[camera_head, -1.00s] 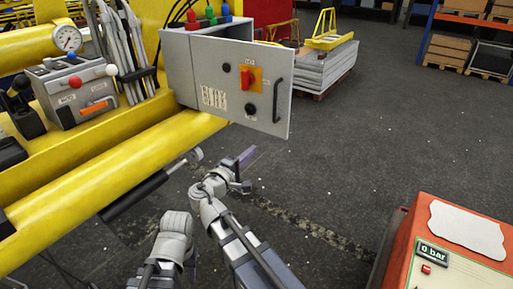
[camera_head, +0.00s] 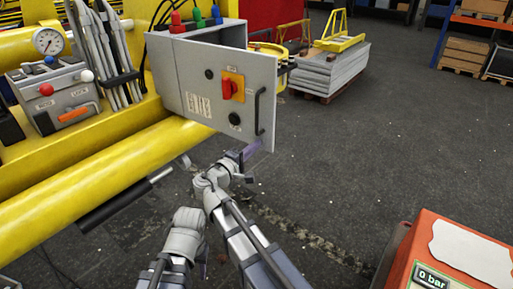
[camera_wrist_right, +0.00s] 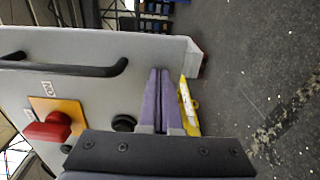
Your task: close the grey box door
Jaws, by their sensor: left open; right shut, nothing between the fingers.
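The grey box (camera_head: 218,36) sits on the yellow boom, with its door (camera_head: 215,108) ajar. The door's right edge stands out from the box. The door carries a red switch on an orange plate (camera_head: 231,86) and a black handle (camera_head: 260,111) by its free edge. My right gripper (camera_head: 252,149) is shut and empty at the door's lower right corner. In the right wrist view its purple fingers (camera_wrist_right: 162,97) lie over the door's outer face, near the bottom edge; I cannot tell whether they touch. My left arm (camera_head: 183,240) shows at the bottom; its fingers are not visible.
Red, green and blue plugs (camera_head: 196,17) stand on the box. A yellow beam (camera_head: 100,185) and a black cylinder (camera_head: 115,205) run below left. An orange cabinet (camera_head: 430,250) stands at the lower right. The floor right of the door is open.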

